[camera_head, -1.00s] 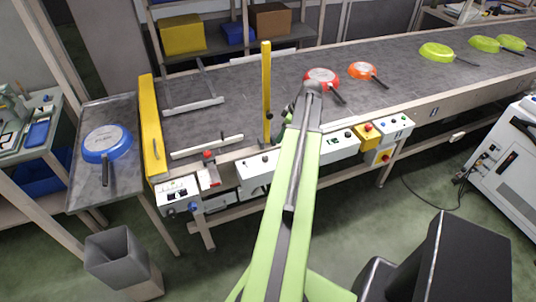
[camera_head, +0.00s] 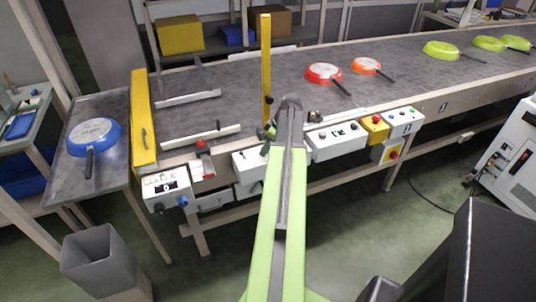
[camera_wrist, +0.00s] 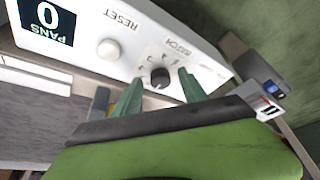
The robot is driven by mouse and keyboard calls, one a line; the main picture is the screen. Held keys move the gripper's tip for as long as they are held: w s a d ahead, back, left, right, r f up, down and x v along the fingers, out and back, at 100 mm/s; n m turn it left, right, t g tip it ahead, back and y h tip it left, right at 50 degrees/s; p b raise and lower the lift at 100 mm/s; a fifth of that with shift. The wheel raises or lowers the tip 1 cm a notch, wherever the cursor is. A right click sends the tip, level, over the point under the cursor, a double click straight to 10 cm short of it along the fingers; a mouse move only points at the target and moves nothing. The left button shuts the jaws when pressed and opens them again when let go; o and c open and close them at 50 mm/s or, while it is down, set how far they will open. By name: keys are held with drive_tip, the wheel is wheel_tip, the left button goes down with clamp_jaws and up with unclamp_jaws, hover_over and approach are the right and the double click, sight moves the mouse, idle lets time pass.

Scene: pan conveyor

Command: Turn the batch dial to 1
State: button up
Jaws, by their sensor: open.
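The batch dial (camera_wrist: 160,77) is a small black round knob on a white control box (camera_wrist: 88,22), seen upside down in the wrist view beneath the word BATCH. Its pointer and scale numbers are too small to read. My gripper (camera_wrist: 159,76) is open, with one green finger on each side of the dial. I cannot tell whether either finger touches it.
A white RESET button (camera_wrist: 109,49) and a PANS display (camera_wrist: 46,18) reading 0 sit beside the dial. Red (camera_head: 323,72), orange and several green pans lie on the conveyor. A yellow post (camera_head: 266,60) stands behind my arm. A blue pan (camera_head: 93,136) lies on the left table.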

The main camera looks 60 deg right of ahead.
drive_tip(key=shift+w, duration=0.1)
clamp_jaws()
drive_tip(key=shift+d, duration=0.4)
drive_tip(key=shift+a, duration=0.35)
drive_tip(key=shift+a+m+h, duration=0.2)
drive_tip(key=shift+m+h, duration=0.1)
drive_tip(key=shift+m, duration=0.4)
drive_tip(key=m+h, duration=0.1)
drive_tip(key=m, duration=0.2)
drive_tip(key=shift+a, duration=0.15)
drive_tip(key=shift+m+h, duration=0.6)
drive_tip(key=shift+m, duration=1)
drive_tip(key=shift+g, duration=0.3)
